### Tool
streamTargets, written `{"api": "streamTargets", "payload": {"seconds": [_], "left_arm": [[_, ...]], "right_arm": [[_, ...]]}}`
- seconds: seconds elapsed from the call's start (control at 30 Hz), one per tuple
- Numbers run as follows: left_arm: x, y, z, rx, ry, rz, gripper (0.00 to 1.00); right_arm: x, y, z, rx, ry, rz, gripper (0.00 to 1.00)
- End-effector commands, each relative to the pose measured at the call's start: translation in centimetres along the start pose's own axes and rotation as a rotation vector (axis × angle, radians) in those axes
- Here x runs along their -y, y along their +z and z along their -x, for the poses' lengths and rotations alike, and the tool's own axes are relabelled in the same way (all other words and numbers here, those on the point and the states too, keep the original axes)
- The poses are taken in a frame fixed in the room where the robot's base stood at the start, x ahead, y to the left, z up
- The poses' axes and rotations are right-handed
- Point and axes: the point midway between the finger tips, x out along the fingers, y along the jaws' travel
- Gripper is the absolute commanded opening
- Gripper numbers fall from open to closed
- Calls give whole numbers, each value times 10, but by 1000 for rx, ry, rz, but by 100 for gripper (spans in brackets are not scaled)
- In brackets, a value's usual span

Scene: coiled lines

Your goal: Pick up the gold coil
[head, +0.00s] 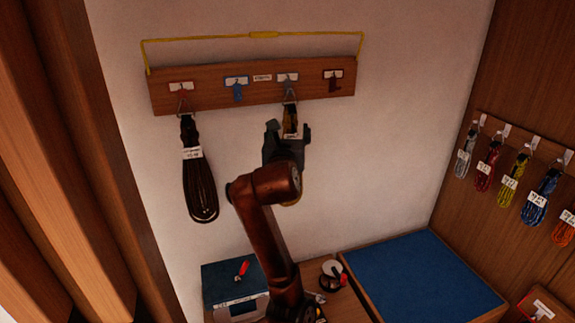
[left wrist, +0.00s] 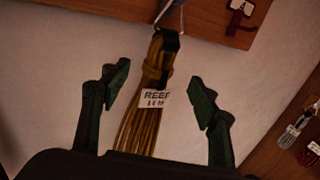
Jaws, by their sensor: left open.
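The gold coil (left wrist: 142,118) hangs from a hook on a wooden wall rail, with a white tag reading "REEF" on it. In the head view its top (head: 290,119) shows above my gripper and a bit of its lower loop shows below; the rest is hidden behind my arm. My left gripper (head: 288,132) is in front of the coil. In the left wrist view the open fingers of my left gripper (left wrist: 160,95) stand on either side of the coil, apart from it. My right gripper is not in view.
A dark brown coil (head: 200,185) hangs to the left on the same rail (head: 210,97). Several coloured coils hang on the right wall, including a blue one (head: 540,197). Below are a blue-topped surface (head: 420,280) and a box (head: 230,285) with a red-handled tool.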

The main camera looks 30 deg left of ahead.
Motion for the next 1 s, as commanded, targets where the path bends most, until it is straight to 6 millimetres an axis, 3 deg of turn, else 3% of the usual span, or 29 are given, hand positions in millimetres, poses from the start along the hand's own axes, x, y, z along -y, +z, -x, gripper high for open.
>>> {"api": "streamTargets", "payload": {"seconds": [0.5, 0.8, 1.0], "left_arm": [[-1, 0, -64, 0, 2, -1, 56], [0, -2, -69, 1, 2, 0, 56], [0, -2, -69, 0, 1, 0, 42]], "right_arm": [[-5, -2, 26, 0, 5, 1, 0], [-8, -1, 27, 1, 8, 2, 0], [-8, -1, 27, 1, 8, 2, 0]]}}
